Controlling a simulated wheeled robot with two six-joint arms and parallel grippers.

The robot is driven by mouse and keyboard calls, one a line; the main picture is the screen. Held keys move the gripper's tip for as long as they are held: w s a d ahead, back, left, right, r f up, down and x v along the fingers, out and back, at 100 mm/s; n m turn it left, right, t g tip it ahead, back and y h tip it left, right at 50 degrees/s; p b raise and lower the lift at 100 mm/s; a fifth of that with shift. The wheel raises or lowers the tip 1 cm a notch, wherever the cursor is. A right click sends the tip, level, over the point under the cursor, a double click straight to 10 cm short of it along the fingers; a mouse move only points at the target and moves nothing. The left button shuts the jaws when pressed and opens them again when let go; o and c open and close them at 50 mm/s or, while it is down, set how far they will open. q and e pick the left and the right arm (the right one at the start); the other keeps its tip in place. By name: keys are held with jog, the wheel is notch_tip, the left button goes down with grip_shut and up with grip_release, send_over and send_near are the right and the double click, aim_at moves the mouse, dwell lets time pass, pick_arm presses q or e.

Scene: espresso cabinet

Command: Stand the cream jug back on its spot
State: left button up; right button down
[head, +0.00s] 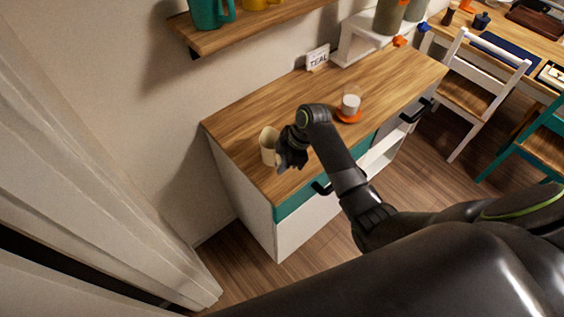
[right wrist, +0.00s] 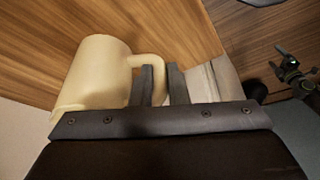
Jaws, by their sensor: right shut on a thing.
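The cream jug (head: 268,146) is at the left part of the wooden cabinet top, beside my right gripper (head: 284,150). In the right wrist view the jug (right wrist: 95,75) is on the left, and its handle (right wrist: 150,63) runs between the two fingers of my right gripper (right wrist: 160,85). The gripper is shut on the handle. The jug looks close to upright in the head view; I cannot tell whether its base touches the top. My left gripper is not in view.
A white cup (head: 350,103) stands on an orange saucer (head: 347,117) on the cabinet top (head: 290,100). A shelf (head: 250,27) with mugs hangs above. The wood between jug and card is clear.

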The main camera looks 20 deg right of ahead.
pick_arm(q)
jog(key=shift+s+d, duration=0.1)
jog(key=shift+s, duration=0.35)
pick_arm(e)
jog(key=c, duration=1.4)
grip_release()
jog(key=shift+r, duration=0.15)
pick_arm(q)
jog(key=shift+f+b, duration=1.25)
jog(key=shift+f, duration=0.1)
pick_arm(e)
jog(key=v, duration=1.2)
jog(key=shift+a, duration=0.1)
